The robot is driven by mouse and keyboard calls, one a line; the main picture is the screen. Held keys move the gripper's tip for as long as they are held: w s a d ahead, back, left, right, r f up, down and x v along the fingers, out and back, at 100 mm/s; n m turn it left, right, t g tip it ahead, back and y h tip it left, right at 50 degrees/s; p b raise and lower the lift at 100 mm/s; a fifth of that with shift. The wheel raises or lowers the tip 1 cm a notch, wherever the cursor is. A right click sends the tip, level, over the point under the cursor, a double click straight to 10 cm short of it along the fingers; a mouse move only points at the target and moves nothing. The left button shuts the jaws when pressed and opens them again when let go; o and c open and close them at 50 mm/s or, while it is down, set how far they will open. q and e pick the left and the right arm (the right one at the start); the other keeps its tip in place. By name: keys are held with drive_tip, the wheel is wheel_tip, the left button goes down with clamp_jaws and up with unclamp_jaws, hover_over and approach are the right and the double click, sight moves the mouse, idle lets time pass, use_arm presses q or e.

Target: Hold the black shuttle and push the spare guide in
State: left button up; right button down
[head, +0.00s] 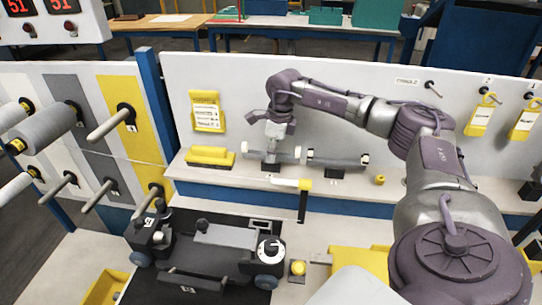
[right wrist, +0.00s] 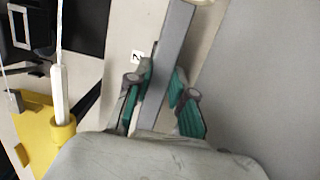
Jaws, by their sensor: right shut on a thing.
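The black shuttle (head: 190,255), a low wheeled carriage with grey parts on top, stands on a black mat at the lower left of the head view. My right gripper (head: 271,158) points down over the shelf behind it, apart from the shuttle. In the right wrist view my right gripper (right wrist: 160,100) has its green-padded fingers shut on a straight grey bar (right wrist: 175,40). I cannot tell for sure whether this bar is the spare guide. In the head view the fingertips are small and partly merge with grey parts on the shelf. My left gripper is not in view.
A grey roller (head: 335,160) lies on the shelf, right of the gripper. A yellow block (head: 210,156) sits to its left. Pegs with spools (head: 45,130) stick out at left. A white panel (head: 230,75) closes the back.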

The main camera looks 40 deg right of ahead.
drive_tip(key=shift+r+p, duration=0.35)
drive_tip(key=shift+r, duration=0.15)
wheel_tip(320, 180, up, 5)
drive_tip(key=p, duration=0.3)
drive_tip(key=shift+f+p, duration=0.1)
drive_tip(key=shift+p, duration=0.2)
drive_tip(key=shift+a+f, duration=0.1)
